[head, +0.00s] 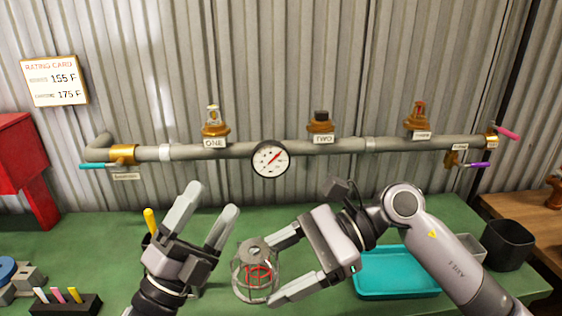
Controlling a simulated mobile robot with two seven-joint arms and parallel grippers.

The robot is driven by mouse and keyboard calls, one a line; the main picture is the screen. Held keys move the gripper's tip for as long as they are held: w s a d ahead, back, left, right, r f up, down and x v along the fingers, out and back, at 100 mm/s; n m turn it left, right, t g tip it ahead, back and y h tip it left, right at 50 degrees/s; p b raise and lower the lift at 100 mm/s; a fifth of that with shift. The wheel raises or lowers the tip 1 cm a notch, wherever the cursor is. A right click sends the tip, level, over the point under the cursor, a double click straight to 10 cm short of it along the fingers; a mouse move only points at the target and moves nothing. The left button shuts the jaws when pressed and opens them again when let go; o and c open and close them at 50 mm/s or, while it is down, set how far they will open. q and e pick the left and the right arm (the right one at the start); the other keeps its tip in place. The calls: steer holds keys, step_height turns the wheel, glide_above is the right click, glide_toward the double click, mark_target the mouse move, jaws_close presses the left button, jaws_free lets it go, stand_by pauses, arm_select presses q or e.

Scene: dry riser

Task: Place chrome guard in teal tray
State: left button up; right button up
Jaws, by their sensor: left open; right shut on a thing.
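The chrome guard (252,285) is a round wire cage with a silver cap, and something red shows inside it. My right gripper (272,270) is shut on it, with one finger behind and one in front. It is in front of the gauge, to the left of the teal tray; whether its base touches the green bench cannot be told. The teal tray (385,285) lies on the bench at right, partly covered by my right arm; its visible floor looks empty. My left gripper (214,198) is open and empty, fingers pointing up, just left of the guard.
A grey pipe (220,152) with a gauge (270,158) and brass fittings runs along the corrugated wall. A dark bin (509,246) and a clear container (469,246) stand right of the tray. A black holder (66,306) with coloured sticks is at front left. The green bench's back strip is mostly clear.

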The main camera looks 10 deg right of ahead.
arm_select(q)
steer(key=s+d+r+m+g+h, duration=0.35)
steer(key=r+m+g, duration=0.25)
steer(key=m+g, duration=0.5)
steer(key=s+d+r+m+g+h, duration=0.35)
steer(key=d+r+m+g, duration=0.2)
steer(key=m+g, duration=0.6)
steer(key=s+d+m+g+y, duration=0.35)
steer(key=s+m+y, duration=0.2)
steer(key=m, duration=0.45)
steer(key=s+d+m+g+y, duration=0.35)
steer(key=m+y, duration=0.25)
steer(key=m, duration=0.4)
steer(key=m+t+y, duration=1.3)
steer(key=y, duration=0.2)
glide_toward(271, 242)
steer(key=f, duration=0.3)
steer(key=w+f, duration=0.1)
steer(key=f, duration=0.7)
steer(key=shift+w+a, duration=0.25)
steer(key=shift+w, duration=0.1)
